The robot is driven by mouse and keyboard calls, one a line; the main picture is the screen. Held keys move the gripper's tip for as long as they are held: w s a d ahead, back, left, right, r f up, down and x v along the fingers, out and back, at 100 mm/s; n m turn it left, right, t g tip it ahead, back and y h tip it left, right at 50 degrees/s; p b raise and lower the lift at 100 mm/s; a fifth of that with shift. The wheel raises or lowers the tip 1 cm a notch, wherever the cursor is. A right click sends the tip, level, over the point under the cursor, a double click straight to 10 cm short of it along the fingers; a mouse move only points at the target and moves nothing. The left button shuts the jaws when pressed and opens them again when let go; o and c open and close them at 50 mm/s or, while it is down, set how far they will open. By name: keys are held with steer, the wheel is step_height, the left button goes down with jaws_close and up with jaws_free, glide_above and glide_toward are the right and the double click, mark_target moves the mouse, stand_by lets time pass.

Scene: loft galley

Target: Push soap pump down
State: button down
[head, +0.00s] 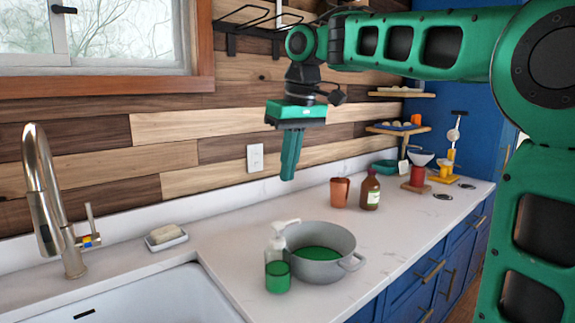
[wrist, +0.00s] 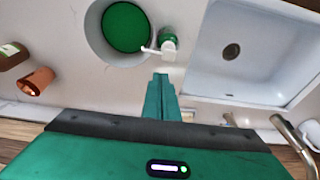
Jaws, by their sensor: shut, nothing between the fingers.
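The soap pump (head: 278,265) is a clear bottle with green liquid and a white pump head, upright on the counter at the front left of a grey pot. In the wrist view the soap pump (wrist: 167,42) is seen from above, just beyond the fingertips, with its white spout pointing left over the pot's rim. My gripper (head: 288,178) hangs above the counter, pointing down, apart from the bottle and well above it. In the wrist view my gripper (wrist: 160,78) shows its green fingers shut together with nothing between them.
The grey pot (head: 340,268) with green contents stands beside the bottle. A copper cup (head: 340,192) and a brown bottle (head: 370,190) stand farther back. The white sink (head: 140,300), tall faucet (head: 50,200) and soap dish (head: 166,238) are at left.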

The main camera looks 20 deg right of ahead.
steer(key=shift+s+d+r, duration=0.1)
steer(key=shift+s+r, duration=0.1)
steer(key=shift+r, duration=0.4)
stand_by(0.8)
steer(key=s+d+f+m, duration=0.3)
steer(key=s+d+f, duration=0.2)
steer(key=s+f, duration=0.4)
steer(key=s+d+f+m+g, duration=0.1)
steer(key=s+d+f+m, duration=0.2)
steer(key=s+d+f, duration=0.3)
steer(key=s+d+f+m+g, duration=0.1)
steer(key=s+d+f+m, duration=0.3)
steer(key=s+f, duration=0.8)
steer(key=shift+s+d+f+h, duration=0.3)
steer(key=shift+s+d+h, duration=0.1)
steer(key=shift+s+d, duration=0.75)
steer(key=shift+w+f, duration=0.2)
steer(key=shift+w, duration=0.35)
